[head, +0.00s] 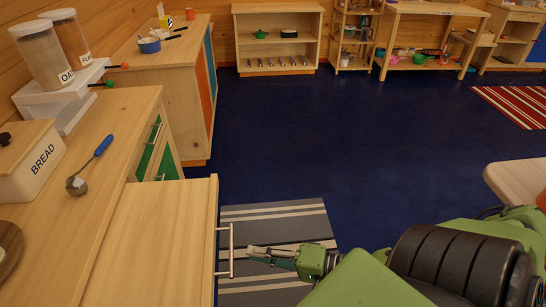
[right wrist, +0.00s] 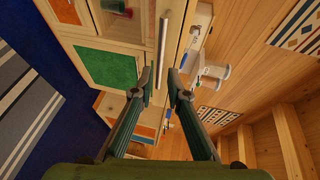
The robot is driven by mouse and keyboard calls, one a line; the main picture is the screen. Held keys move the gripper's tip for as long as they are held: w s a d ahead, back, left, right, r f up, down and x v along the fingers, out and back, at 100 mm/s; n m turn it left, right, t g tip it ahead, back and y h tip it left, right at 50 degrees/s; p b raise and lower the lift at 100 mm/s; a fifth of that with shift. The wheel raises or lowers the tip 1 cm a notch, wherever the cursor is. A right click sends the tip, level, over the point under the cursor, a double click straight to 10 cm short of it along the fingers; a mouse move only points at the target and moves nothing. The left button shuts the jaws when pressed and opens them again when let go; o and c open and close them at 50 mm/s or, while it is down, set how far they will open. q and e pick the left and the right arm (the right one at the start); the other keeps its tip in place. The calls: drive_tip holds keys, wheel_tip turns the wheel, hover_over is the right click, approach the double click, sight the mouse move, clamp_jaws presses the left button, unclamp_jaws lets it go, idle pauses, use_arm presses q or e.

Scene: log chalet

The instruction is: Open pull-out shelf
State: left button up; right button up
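A light wood unit (head: 150,240) stands at the lower left in the head view, with a flat top and a metal bar handle (head: 231,250) on its right-facing front. I take it for the pull-out shelf; whether it is partly out I cannot tell. My right gripper (head: 254,253) is just right of the handle, fingers pointing at it, with a small apparent gap. In the right wrist view the two fingers (right wrist: 160,82) are apart with nothing between the tips. A metal bar handle (right wrist: 163,45) lies ahead of the gap. My left gripper is not in view.
The counter (head: 100,160) holds a bread box (head: 28,165), a ladle (head: 88,168) and jars (head: 44,55). Green-fronted drawers (head: 150,150) lie beyond the unit. A striped rug (head: 285,222) covers the floor by the handle. The blue floor (head: 330,130) is open; a pale table edge (head: 515,180) is at right.

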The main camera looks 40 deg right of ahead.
drive_tip(key=shift+v, duration=2.05)
